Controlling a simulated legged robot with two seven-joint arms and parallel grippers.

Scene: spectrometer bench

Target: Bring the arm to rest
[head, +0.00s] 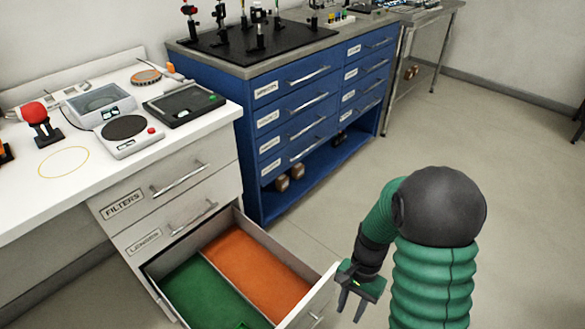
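My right arm (433,270), green with a dark grey joint, comes in at the lower right. Its gripper (352,308) points down with its two fingers apart and nothing between them. It shows just right of the front panel of an open drawer (312,300); whether it touches the panel I cannot tell. The drawer has a green-lined compartment (200,290) on the left and an orange-lined one (258,278) on the right. A small green item shows at the bottom of the green compartment, cut by the picture edge. My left gripper is not in view.
The white bench (60,205) carries a scale (128,135), a black tray-like device (184,104) and a red-topped item (38,120). Shut drawers labelled filters (165,180) and lenses (190,215) sit above the open one. A blue cabinet (255,150) stands behind. The floor at right is clear.

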